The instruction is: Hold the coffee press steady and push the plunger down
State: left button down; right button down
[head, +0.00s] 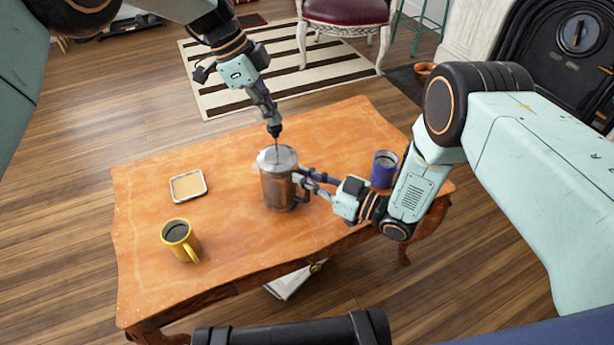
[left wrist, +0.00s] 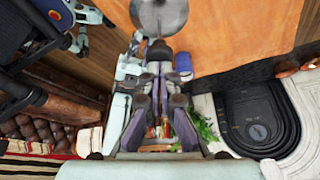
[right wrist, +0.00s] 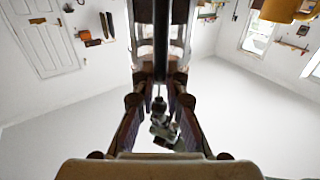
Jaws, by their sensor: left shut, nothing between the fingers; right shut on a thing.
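The coffee press (head: 272,188) stands upright on the wooden table, with a silver lid (head: 283,156). Its thin plunger rod stands up out of the lid, with a dark knob (head: 274,131) on top. The lid also shows at the top of the left wrist view (left wrist: 158,14). My left gripper (head: 270,118) is shut and empty, pointing down right above the knob; whether it touches the knob I cannot tell. My right gripper (head: 308,181) is shut on the press's handle (head: 301,190) from the right. The dark handle shows between its fingers in the right wrist view (right wrist: 161,40).
A yellow mug (head: 178,236) with dark drink stands at the table's front left. A small square tray (head: 187,186) lies behind it. A blue mug (head: 383,170) stands right of the press, close to my right arm. The table (head: 230,245) is bare around the press's left side.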

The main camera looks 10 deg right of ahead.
aim_at(274, 129)
pick_arm(q)
jog(key=shift+s+d+f, duration=0.1)
jog(key=shift+f, duration=1)
jog(key=shift+d+f, duration=0.1)
jog(key=shift+f, duration=0.95)
dwell(0.6)
jog(key=shift+r, duration=2.6)
jog(key=shift+r, duration=0.1)
jog(key=v, duration=1.2)
pick_arm(e)
jog(key=c, duration=1.3)
grip_release()
